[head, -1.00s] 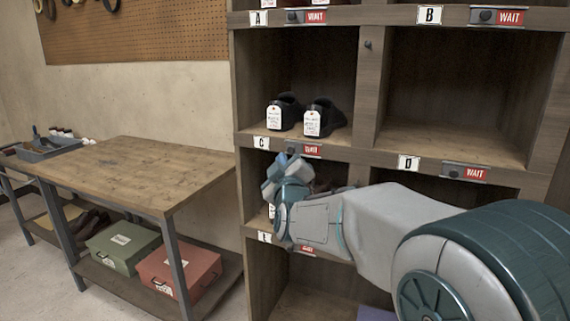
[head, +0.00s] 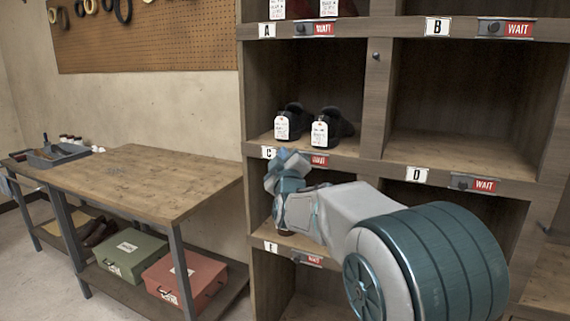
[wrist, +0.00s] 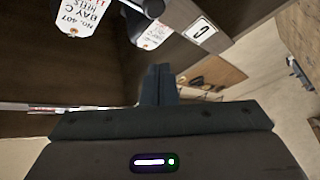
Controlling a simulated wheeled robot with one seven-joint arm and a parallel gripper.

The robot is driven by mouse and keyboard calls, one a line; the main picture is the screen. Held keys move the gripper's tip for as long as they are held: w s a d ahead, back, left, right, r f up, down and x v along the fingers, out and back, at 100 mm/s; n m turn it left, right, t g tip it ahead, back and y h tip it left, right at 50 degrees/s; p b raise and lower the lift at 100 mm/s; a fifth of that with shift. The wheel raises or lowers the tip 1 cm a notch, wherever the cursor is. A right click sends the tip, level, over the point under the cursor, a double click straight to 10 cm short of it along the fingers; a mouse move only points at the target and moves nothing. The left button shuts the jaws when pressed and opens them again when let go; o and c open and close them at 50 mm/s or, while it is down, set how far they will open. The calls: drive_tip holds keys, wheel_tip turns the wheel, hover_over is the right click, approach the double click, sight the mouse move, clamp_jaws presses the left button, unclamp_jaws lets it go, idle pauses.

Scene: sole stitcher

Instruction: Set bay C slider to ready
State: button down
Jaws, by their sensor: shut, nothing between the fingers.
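The bay C slider (head: 319,160) is on the shelf rail just right of the C label (head: 268,152) in the head view. Its red face shows; its lettering is too small to read surely, and my gripper hides its knob end. My gripper (head: 289,160) is at the front of this rail, shut and empty. I cannot tell whether it touches the slider. In the wrist view, the closed fingers (wrist: 160,83) point towards the rail, and the C label (wrist: 200,29) shows beyond them. A dark rounded part, perhaps the knob, is at the top edge.
Black shoes (head: 338,128) with white tags stand on the shelf above the rail. Sliders A (head: 313,29), B (head: 505,29) and D (head: 474,184) have red faces. A wooden bench (head: 140,180) stands left, with green (head: 125,253) and red (head: 187,280) boxes below.

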drive_tip(key=w+d+f, duration=0.2)
drive_tip(key=w, duration=0.1)
drive_tip(key=shift+d, duration=0.15)
drive_tip(key=shift+f+b, duration=0.1)
drive_tip(key=shift+b, duration=0.25)
